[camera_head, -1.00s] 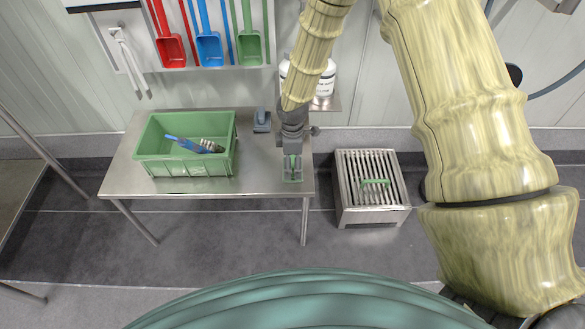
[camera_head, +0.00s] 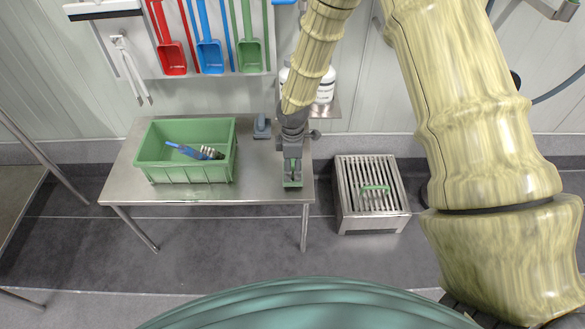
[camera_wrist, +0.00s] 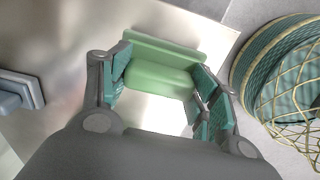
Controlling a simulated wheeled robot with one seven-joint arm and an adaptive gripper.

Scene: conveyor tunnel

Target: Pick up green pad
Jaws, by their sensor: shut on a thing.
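The green pad (camera_head: 292,183) is at the right end of the steel table, just below my gripper (camera_head: 292,172) in the head view. In the wrist view the green pad (camera_wrist: 160,70) lies between the two fingers of my gripper (camera_wrist: 160,88), with a raised part across its middle. My gripper points down and is shut on the pad. Whether the pad touches the tabletop cannot be told.
The steel table (camera_head: 125,182) also carries a green crate (camera_head: 187,172) with a blue-handled brush (camera_head: 195,151) inside, and a grey-blue pad (camera_head: 262,126). A slatted steel box (camera_head: 372,215) with a green-handled thing (camera_head: 374,188) stands on the floor at right.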

